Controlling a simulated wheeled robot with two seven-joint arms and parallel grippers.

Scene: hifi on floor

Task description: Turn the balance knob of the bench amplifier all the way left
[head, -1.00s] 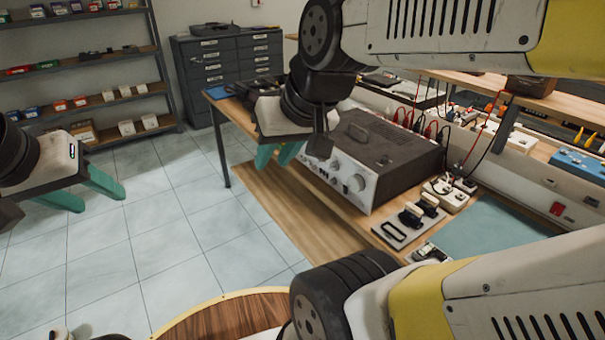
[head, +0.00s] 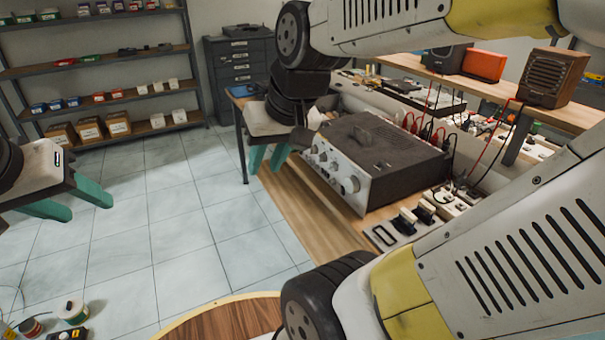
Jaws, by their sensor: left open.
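The bench amplifier (head: 395,150) sits on the wooden bench, with a dark top and a silver front facing lower left. Its front carries several knobs, including a large one (head: 350,184) near the right end and smaller ones (head: 321,156) further left. The labels are too small to read, so I cannot tell which is the balance knob. My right gripper (head: 264,170) is open, its teal fingers pointing down just left of the amplifier's front, apparently apart from it. My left gripper (head: 87,208) is open and empty over the floor, far left of the amplifier.
Switch blocks (head: 412,218) stand right of the amplifier. Cables (head: 432,128) run behind it. A raised shelf holds a brown speaker (head: 552,78) and an orange box (head: 484,65). Spools (head: 73,310) lie at bottom left. The tiled floor (head: 165,220) between my grippers is clear.

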